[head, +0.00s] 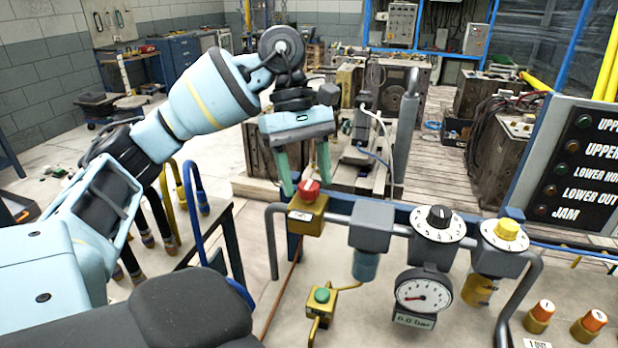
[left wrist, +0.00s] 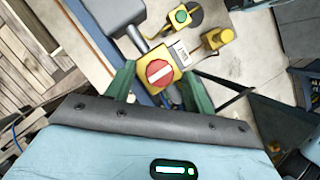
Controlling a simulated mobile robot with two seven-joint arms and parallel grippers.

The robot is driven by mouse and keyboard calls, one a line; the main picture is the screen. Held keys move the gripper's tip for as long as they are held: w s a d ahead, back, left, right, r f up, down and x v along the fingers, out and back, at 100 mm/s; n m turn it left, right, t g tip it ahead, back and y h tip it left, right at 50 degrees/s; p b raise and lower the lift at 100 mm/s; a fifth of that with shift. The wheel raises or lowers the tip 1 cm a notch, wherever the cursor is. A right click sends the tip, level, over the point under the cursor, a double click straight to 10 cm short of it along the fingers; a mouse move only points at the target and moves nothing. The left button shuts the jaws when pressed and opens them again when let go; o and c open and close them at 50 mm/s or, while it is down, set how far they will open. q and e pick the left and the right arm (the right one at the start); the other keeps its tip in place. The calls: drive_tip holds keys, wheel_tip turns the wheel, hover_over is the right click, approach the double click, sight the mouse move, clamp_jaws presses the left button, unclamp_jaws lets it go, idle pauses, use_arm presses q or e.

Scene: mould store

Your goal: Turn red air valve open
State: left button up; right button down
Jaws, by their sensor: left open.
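The red air valve (head: 309,190) is a round red knob on a yellow block at the left end of the pipe assembly. In the left wrist view the red knob (left wrist: 160,73) shows a white bar across its face. My left gripper (head: 305,188) is open, pointing down, with its green fingers at the knob. In the left wrist view its fingertips (left wrist: 155,75) stand on either side of the yellow block and knob, apart from each other. Whether either finger touches the knob cannot be told. My right gripper is not in view.
A pressure gauge (head: 423,291) reads 0.0 bar. A black dial (head: 438,217) and a yellow dial (head: 507,229) sit to the right. A green button (head: 321,295) stands below the valve. An indicator panel (head: 575,165) is at far right; a grey pipe frame (head: 271,240) borders the valve's left.

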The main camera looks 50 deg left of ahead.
use_arm(q)
drive_tip(key=shift+d+f, duration=0.1)
drive_tip(key=shift+f, duration=0.15)
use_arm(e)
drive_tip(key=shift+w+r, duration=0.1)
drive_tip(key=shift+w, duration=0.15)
use_arm(q)
drive_tip(key=c, duration=0.9)
drive_tip(key=shift+c, duration=0.4)
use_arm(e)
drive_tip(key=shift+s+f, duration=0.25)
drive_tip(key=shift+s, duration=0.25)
